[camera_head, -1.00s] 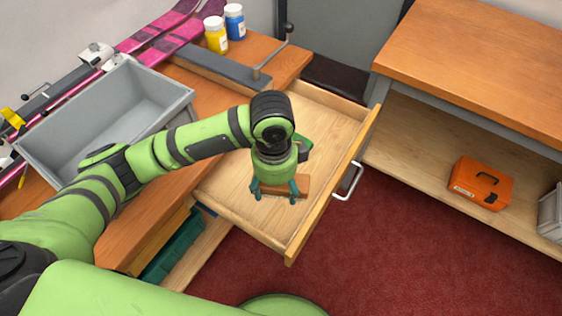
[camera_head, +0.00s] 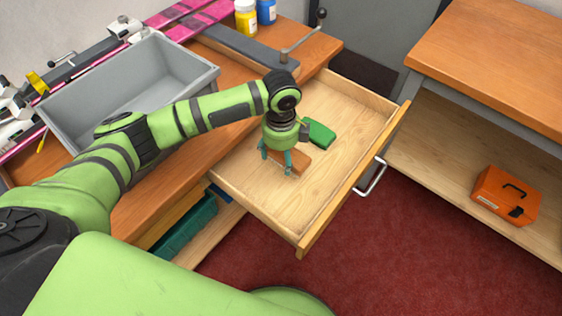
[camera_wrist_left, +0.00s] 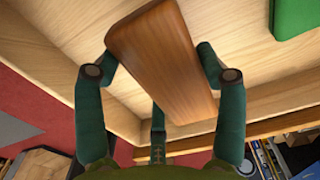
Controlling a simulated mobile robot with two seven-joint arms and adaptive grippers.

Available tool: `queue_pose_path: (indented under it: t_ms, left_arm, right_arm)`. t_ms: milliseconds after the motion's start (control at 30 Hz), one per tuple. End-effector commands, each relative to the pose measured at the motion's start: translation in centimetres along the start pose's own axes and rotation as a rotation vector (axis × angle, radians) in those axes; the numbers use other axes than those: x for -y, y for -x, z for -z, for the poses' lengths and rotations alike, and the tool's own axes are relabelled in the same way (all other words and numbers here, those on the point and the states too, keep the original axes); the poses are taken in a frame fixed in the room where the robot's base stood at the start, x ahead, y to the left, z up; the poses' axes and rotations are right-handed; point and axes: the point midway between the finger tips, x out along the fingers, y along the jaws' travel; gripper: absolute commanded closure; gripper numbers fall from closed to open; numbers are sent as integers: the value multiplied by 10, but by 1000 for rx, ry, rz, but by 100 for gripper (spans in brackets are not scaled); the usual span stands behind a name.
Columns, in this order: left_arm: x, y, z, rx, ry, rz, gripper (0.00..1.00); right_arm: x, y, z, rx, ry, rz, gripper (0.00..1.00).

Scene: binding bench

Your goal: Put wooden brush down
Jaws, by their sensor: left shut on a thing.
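The wooden brush (camera_head: 299,161) is a brown block inside the open drawer (camera_head: 335,192). It also shows large in the left wrist view (camera_wrist_left: 165,62), tilted between my fingers. My left gripper (camera_head: 276,163) is over the drawer with its teal fingers on the brush. In the left wrist view the fingers of my left gripper (camera_wrist_left: 157,75) stand on both sides of the brush, shut on it. The brush's underside is hidden, so I cannot tell whether it touches the drawer floor. My right gripper is not in view.
A green object (camera_head: 319,133) lies in the drawer just beyond the gripper. A grey bin (camera_head: 190,92) stands on the bench at left. An orange case (camera_head: 507,195) sits on the shelf at right. The drawer floor toward the front is bare.

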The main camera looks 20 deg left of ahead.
Motion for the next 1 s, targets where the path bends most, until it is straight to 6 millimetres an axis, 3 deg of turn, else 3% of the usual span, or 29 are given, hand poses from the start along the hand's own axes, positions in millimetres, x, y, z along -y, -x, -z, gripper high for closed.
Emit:
queue_pose_path:
  t_ms: [333,700,733,767,800,1000]
  left_arm:
    - [0,-39,-1,1,0,-2,60]
    - [0,-44,-1,1,0,1,60]
    - [0,-44,-1,1,0,1,21]
    - [0,-43,-1,1,0,1,9]
    - [0,-43,-1,1,0,1,5]
    - [0,-43,-1,1,0,1,5]
  right_arm:
    - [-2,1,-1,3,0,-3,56]
    - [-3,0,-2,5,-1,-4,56]
    - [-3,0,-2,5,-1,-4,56]
    - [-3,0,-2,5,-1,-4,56]
    - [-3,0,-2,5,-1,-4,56]
    - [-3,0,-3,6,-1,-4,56]
